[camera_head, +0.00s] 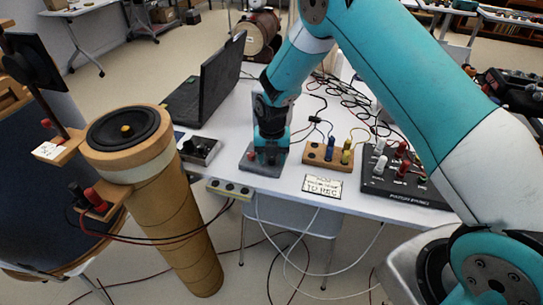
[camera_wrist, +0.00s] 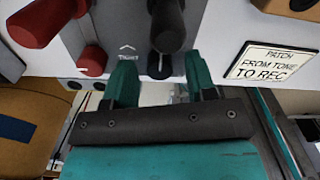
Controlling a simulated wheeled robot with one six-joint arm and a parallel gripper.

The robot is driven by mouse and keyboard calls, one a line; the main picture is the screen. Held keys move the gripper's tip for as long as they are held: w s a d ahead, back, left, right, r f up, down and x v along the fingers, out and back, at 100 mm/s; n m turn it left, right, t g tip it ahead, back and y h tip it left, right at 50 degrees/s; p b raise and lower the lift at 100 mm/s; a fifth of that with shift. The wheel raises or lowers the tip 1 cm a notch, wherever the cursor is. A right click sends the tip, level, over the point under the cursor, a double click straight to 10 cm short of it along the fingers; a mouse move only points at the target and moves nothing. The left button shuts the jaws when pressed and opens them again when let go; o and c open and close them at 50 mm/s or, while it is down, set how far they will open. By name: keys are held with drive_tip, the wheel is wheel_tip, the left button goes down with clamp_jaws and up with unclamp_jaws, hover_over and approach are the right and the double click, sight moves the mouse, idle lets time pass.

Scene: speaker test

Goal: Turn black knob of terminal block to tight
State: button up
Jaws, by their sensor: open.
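The grey terminal block (camera_head: 247,168) is on the white table, under the end of my arm. In the wrist view its face (camera_wrist: 115,25) bears an upward arrow mark and a label reading TIGHT. The black knob (camera_wrist: 167,25) stands beside that label, with a dark part of its post below. A red knob (camera_wrist: 45,20) is to the left. My gripper (camera_wrist: 161,66) is open and empty, with its teal fingertips apart on either side of the post's lower dark part. The black knob's upper part lies beyond the fingertips. In the head view my gripper (camera_head: 270,150) largely hides the black knob.
A sign (camera_head: 322,187) is at the table's front edge. A laptop (camera_head: 213,82) and small box (camera_head: 200,150) are left. Cables lie behind. The speaker tube (camera_head: 170,220) stands left.

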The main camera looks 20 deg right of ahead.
drive_tip(key=shift+f, duration=0.1)
drive_tip(key=c, duration=0.9)
